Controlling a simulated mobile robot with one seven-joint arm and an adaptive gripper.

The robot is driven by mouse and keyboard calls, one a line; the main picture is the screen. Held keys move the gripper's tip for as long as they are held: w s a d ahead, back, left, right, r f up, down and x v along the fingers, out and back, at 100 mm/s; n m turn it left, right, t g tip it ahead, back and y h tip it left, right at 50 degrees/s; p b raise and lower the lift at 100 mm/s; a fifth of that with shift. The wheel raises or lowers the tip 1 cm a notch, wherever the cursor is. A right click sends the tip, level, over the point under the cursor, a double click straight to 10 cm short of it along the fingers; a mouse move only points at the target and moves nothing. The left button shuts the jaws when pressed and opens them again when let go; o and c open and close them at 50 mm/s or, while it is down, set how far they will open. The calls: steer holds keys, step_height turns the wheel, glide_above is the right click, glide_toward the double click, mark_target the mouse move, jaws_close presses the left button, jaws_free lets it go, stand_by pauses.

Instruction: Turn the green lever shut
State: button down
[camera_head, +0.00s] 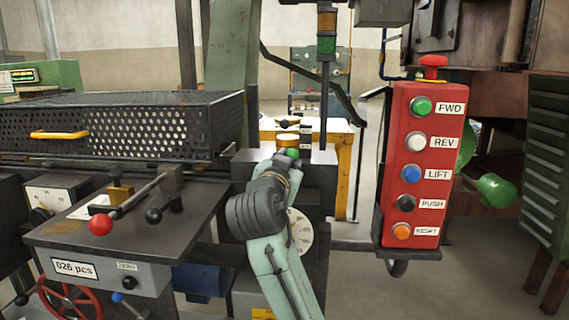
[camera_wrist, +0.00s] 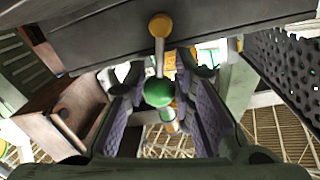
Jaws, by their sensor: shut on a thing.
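The green lever's round knob (camera_wrist: 158,92) is between the finger pads of my gripper (camera_wrist: 160,105) in the wrist view. My gripper is shut on it. A thin grey rod runs from the green knob up to a yellow round piece (camera_wrist: 160,26) by a dark housing. In the head view a small part of the green knob (camera_head: 293,153) shows just above my gripper (camera_head: 283,162), below a yellow cap (camera_head: 287,140) on the dark machine post. My wrist and the fingers hide most of the lever there.
A red push-button box (camera_head: 414,165) hangs close on the right. A perforated black guard (camera_head: 130,128) is at the left. A dark table with a red-knobbed lever (camera_head: 101,224) and a black-knobbed one (camera_head: 154,215) stands front left. A white dial (camera_head: 300,231) is partly behind my arm.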

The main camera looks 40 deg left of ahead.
steer(key=m, duration=0.2)
steer(key=d+m, duration=0.1)
steer(key=shift+w+f+m, duration=0.25)
steer(key=shift+f+m, duration=0.05)
steer(key=m, duration=0.2)
steer(key=shift+w+d+f+m+g, duration=0.2)
steer(key=shift+d+f+m+g, duration=0.1)
steer(key=shift+f, duration=0.05)
steer(key=shift+w+d+f+m+b, duration=0.1)
steer(key=shift+d+f+m+b, duration=0.1)
steer(key=shift+m, duration=0.4)
steer(key=shift+w+d+f+m+b, duration=0.1)
steer(key=shift+f+m, duration=0.05)
steer(key=shift+m, duration=0.45)
steer(key=shift+w+d+f+m+g+y+b, duration=0.15)
steer(key=shift+f+m+y+b, duration=0.15)
steer(key=shift+m, duration=0.65)
steer(key=shift+f+m+g+y+b, duration=0.1)
steer(key=shift+f+m+g+y, duration=0.2)
steer(key=shift+m, duration=0.65)
steer(key=shift+f, duration=0.1)
steer(key=c, duration=1.3)
jaws_free()
